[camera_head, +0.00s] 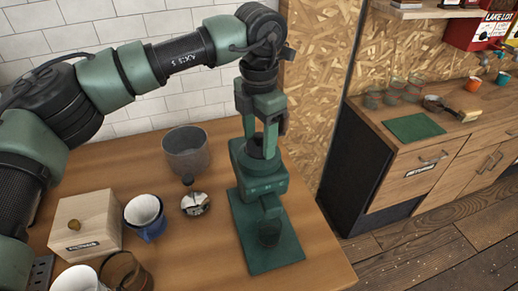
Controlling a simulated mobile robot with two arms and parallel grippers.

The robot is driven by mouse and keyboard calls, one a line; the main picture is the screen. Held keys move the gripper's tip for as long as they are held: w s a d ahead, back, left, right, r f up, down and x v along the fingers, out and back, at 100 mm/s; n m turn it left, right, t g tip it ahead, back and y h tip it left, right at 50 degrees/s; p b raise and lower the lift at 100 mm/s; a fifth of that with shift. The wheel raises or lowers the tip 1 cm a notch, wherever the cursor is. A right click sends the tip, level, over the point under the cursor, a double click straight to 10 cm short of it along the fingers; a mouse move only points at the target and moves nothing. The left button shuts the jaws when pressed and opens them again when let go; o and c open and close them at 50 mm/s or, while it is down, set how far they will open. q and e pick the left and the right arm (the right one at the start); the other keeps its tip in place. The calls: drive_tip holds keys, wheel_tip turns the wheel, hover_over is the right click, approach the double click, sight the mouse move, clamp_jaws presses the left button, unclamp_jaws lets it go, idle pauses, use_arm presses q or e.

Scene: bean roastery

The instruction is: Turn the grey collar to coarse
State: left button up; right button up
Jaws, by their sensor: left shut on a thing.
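A green grinder (262,182) stands on a green base plate (280,258) near the right end of the wooden table. The dark grey collar (256,151) sits at the top of the grinder's body, partly hidden by my fingers. My left gripper (258,144) points down from above, with one green finger on each side of the collar, shut on it. Any coarse or fine marks are too small or hidden to read. My right gripper is not in view.
On the table left of the grinder are a grey funnel-shaped vessel (187,153), a small metal item (195,204), a blue cup with a white inside (146,215) and a wooden box (84,222). A counter with a green mat (414,127) stands at the right.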

use_arm(q)
drive_tip(key=shift+f+n+b, duration=0.2)
drive_tip(key=shift+n+b, duration=0.75)
drive_tip(key=shift+n, duration=0.15)
drive_tip(key=shift+r+n+b, duration=0.15)
drive_tip(key=shift+n+b, duration=0.35)
drive_tip(key=shift+n, duration=0.3)
drive_tip(key=o, duration=1.4)
drive_tip(key=shift+r, duration=0.15)
